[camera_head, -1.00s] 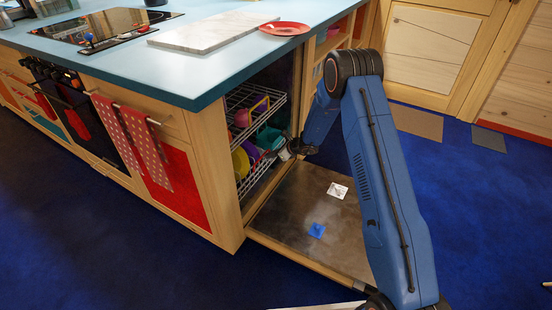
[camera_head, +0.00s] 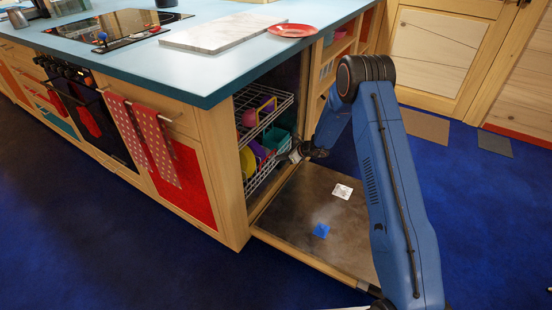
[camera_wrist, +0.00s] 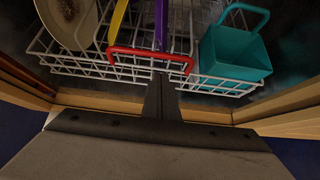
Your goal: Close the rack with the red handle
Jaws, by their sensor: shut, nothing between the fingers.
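The lower rack (camera_wrist: 90,66) is a white wire basket with a red handle (camera_wrist: 150,54) on its front edge. In the wrist view it holds a pale plate (camera_wrist: 68,18), a yellow item, a purple item and a teal container (camera_wrist: 233,52). The rack also shows in the head view (camera_head: 262,181), inside the opened appliance; the red handle is not clear there. My gripper (camera_wrist: 163,76) is shut and empty, its tips just in front of the handle's middle. I cannot tell whether they touch. In the head view, my gripper (camera_head: 295,154) is at the rack's right front end.
An upper wire rack (camera_head: 265,118) with a yellow handle (camera_head: 266,107) is above the lower one. The appliance door (camera_head: 318,205) lies open below my arm. A wooden cabinet side (camera_head: 222,165) stands left of the opening. The counter (camera_head: 225,75) is above, with a red plate (camera_head: 291,30).

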